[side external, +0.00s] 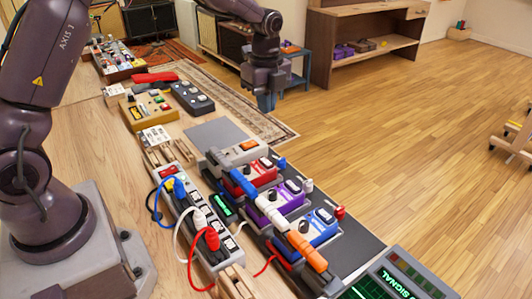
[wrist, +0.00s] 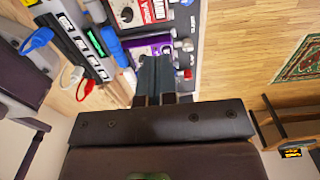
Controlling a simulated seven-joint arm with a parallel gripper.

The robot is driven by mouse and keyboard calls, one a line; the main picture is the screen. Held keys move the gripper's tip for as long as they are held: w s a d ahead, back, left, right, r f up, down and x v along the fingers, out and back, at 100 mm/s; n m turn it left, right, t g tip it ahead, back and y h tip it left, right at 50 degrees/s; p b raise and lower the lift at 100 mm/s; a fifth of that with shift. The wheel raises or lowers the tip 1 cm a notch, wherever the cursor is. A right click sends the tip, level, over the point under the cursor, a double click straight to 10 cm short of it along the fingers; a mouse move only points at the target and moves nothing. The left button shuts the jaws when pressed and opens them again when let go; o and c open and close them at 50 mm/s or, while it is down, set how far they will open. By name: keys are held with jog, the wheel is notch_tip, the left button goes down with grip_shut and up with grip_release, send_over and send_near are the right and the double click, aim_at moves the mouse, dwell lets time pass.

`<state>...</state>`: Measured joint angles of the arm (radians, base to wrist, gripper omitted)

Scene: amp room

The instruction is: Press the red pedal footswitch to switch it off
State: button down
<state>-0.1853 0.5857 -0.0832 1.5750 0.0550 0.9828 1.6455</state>
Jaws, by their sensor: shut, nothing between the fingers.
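The red pedal (side external: 262,175) sits on the dark pedal board (side external: 352,246), in a row with a purple pedal (side external: 272,206) and a blue pedal (side external: 318,230). My gripper (side external: 266,103) is shut and empty, raised above and beyond the row in the side view. In the wrist view my gripper's fingers (wrist: 155,65) overlap the purple pedal (wrist: 141,46). They appear apart from the pedals.
A power strip (side external: 192,202) with coloured plugs and cables lies left of the pedals. A grey unit with an orange switch (side external: 249,145) stands behind the red pedal. A green-screened device (side external: 385,285) is at the front. The air above the pedals looks clear.

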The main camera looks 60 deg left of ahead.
aim_at(265, 161)
dwell(0.3)
notch_tip(265, 161, down, 14)
dwell(0.6)
jog(key=shift+s+f, duration=0.15)
jog(key=shift+f, duration=0.9)
notch_tip(265, 161, up, 15)
jog(key=shift+w, duration=0.3)
dwell(0.3)
